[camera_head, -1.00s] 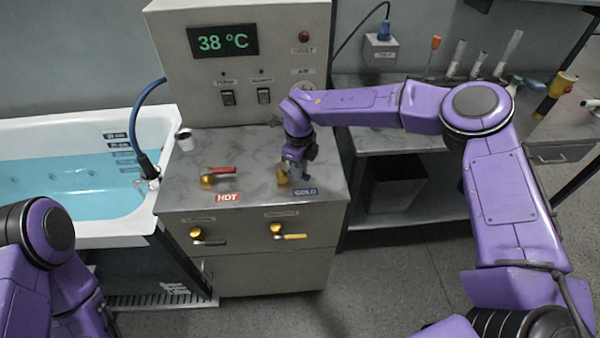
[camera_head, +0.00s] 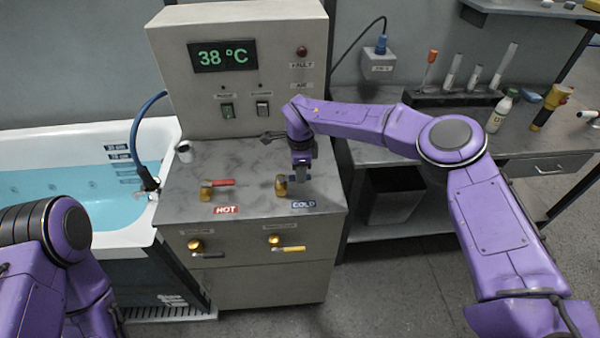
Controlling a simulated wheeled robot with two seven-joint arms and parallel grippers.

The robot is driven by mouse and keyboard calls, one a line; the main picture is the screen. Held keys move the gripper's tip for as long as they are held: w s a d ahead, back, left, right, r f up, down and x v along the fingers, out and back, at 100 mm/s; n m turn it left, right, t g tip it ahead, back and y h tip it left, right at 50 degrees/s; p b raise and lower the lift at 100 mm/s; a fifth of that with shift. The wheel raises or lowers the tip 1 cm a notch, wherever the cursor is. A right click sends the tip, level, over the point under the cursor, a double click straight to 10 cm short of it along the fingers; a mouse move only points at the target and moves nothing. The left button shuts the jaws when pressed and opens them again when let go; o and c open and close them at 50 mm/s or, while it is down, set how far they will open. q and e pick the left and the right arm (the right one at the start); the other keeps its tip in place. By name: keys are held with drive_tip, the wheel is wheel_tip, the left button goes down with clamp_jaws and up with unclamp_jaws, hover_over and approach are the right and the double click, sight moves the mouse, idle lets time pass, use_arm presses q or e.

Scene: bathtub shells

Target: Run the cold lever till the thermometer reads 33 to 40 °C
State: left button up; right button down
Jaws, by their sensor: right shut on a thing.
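The thermometer display (camera_head: 222,55) on the grey panel reads 38 °C in green. The cold lever (camera_head: 281,187) has a brass body and a blue handle, and stands on the marble-like top behind the blue COLD label (camera_head: 303,204). My right gripper (camera_head: 300,177) reaches down over it and is shut on its blue handle, which points right; the fingers hide part of it. The hot lever (camera_head: 207,190) has a brass body and a red handle pointing right, behind the red HOT label (camera_head: 226,210). My left gripper is out of view; only my left arm shows, at lower left.
The bathtub (camera_head: 30,132) with blue water stands left, with a blue hose (camera_head: 139,125) at its rim. Two brass valves (camera_head: 274,240) are on the cabinet front. A bench (camera_head: 440,150) with a tool rack (camera_head: 448,98) and a bottle (camera_head: 499,113) is at right.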

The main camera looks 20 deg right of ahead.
drive_tip(key=shift+r, duration=0.1)
idle(0.3)
drive_tip(key=c, duration=1)
unclamp_jaws()
drive_tip(key=shift+w, duration=0.1)
drive_tip(key=shift+r+b, duration=0.35)
wheel_tip(320, 180, up, 10)
drive_tip(key=b, duration=0.2)
drive_tip(key=shift+f, duration=0.15)
drive_tip(key=shift+a, duration=0.1)
